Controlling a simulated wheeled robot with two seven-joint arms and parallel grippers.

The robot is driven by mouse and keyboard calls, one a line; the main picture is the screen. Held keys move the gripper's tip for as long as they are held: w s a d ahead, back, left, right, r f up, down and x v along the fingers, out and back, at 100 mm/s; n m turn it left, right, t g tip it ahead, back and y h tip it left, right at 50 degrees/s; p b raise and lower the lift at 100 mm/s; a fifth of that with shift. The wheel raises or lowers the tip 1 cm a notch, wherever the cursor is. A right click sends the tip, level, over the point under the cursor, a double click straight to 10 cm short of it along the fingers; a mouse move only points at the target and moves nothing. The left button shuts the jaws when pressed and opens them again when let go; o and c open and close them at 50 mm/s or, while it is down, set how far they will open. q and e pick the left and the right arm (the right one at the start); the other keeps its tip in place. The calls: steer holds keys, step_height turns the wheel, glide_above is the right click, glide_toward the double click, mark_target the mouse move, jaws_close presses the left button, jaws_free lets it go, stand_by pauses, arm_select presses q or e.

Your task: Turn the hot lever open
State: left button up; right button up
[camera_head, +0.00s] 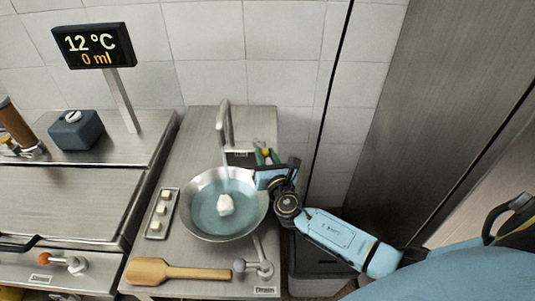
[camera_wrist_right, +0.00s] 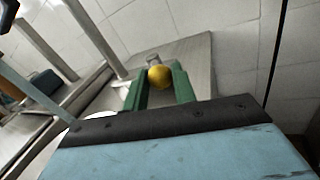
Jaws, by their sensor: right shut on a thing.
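A lever with a yellow ball knob (camera_head: 265,152) stands at the back right of the sink counter, beside the faucet (camera_head: 224,125). In the right wrist view the yellow knob (camera_wrist_right: 159,76) sits between the green fingers of my right gripper (camera_wrist_right: 162,84). My right gripper (camera_head: 264,157) comes in from the right in the head view and is shut on the knob. The label near the lever is too small to read. A pale stream falls from the faucet into the round basin (camera_head: 188,215). My left gripper is out of view.
A white lump (camera_head: 226,204) lies in the basin's bluish water. A display (camera_head: 93,45) reads 12 °C and 0 ml. A grey-knobbed drain lever (camera_head: 254,266) and a wooden paddle (camera_head: 175,271) are in front. A tray of white cubes (camera_head: 153,234) is left of the basin.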

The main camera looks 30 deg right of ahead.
stand_by(0.3)
steer(key=o, duration=1)
steer(key=shift+s, duration=0.1)
steer(key=v, duration=1.3)
steer(key=shift+s+a+r, duration=0.1)
